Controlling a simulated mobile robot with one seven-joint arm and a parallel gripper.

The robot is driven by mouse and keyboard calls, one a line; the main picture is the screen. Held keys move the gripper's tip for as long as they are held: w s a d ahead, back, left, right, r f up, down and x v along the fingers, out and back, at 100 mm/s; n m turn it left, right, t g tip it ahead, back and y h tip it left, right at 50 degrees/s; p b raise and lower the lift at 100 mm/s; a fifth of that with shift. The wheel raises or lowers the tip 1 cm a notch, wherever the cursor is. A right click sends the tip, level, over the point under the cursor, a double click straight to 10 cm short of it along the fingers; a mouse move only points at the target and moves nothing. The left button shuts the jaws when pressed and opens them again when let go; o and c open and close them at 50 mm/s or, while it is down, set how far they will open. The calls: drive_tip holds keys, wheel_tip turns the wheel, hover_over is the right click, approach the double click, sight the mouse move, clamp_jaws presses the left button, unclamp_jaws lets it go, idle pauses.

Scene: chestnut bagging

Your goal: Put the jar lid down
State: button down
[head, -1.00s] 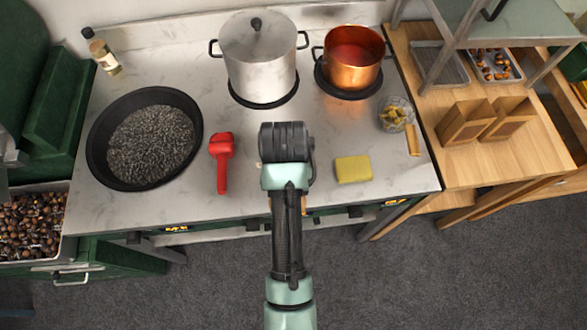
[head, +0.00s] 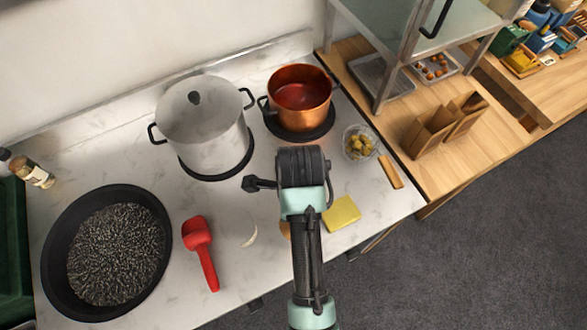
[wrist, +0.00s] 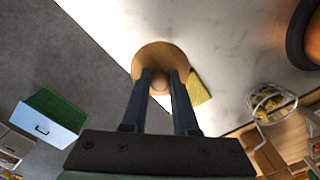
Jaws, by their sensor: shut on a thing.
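My gripper (wrist: 162,84) is shut on the knob of a round, flat wooden lid (wrist: 160,55), seen in the wrist view. The lid appears near the counter's front edge; whether it touches the counter is unclear. In the head view my arm covers the gripper and most of the lid, with only a small brown sliver (head: 285,230) showing beside the arm. A glass jar (head: 361,143) with yellowish pieces stands open at the counter's right side. It also shows in the wrist view (wrist: 270,101).
A yellow sponge (head: 342,213) lies just right of my arm. A red scoop (head: 200,250), a black pan (head: 60,270), a steel pot (head: 205,130) and a copper pot (head: 300,97) stand around. A wooden-handled tool (head: 390,172) lies by the jar. Counter between scoop and arm is mostly bare.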

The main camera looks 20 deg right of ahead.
wheel_tip(320, 180, down, 10)
drive_tip(key=shift+s+r+p, duration=0.1)
drive_tip(key=shift+r+p, duration=0.05)
drive_tip(key=shift+p, duration=0.2)
drive_tip(key=c, duration=0.7)
unclamp_jaws()
